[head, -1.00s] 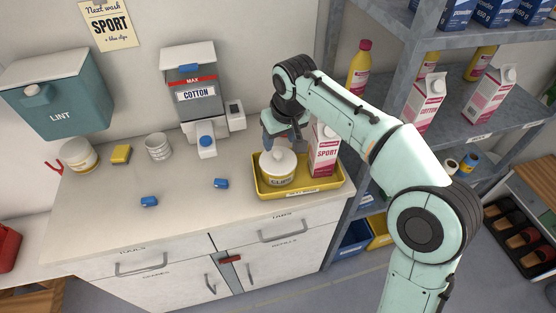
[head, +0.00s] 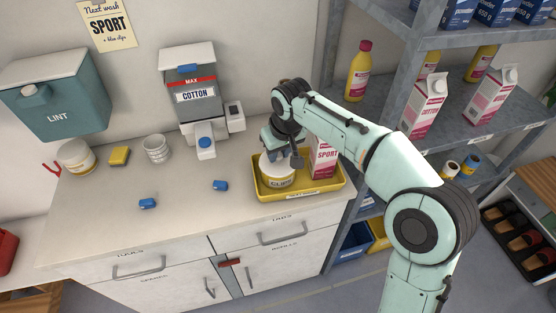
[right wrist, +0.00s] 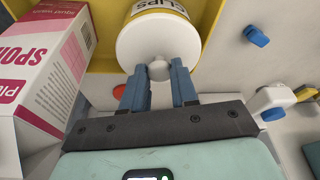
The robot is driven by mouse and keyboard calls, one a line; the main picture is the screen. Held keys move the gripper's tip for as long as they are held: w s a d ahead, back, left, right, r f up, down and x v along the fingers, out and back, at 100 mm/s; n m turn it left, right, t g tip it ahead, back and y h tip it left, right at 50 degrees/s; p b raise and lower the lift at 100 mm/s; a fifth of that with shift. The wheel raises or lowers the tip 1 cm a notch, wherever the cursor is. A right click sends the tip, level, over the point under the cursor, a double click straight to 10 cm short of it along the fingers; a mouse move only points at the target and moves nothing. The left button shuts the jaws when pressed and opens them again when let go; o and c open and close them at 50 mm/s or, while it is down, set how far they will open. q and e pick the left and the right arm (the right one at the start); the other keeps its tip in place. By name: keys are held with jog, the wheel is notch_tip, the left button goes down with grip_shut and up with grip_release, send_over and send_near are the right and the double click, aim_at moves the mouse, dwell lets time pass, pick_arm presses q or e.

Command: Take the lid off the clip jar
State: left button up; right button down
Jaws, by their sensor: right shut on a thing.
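In the head view the right gripper (head: 281,157) hides much of the lid. My left gripper is not in view.
A pink and white SPORT carton (head: 322,160) stands close to the jar's right in the tray. Two blue clips, one nearer (head: 220,185) and one farther left (head: 147,203), lie on the counter (head: 180,225). The shelf unit (head: 392,110) rises at the right.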

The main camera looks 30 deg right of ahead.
aim_at(279, 155)
jog(key=shift+r, duration=0.15)
pick_arm(q)
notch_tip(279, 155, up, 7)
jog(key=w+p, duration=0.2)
jog(key=p, duration=0.5)
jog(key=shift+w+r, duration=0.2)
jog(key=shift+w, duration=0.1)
pick_arm(e)
notch_tip(279, 155, up, 20)
jog(key=shift+a, duration=0.1)
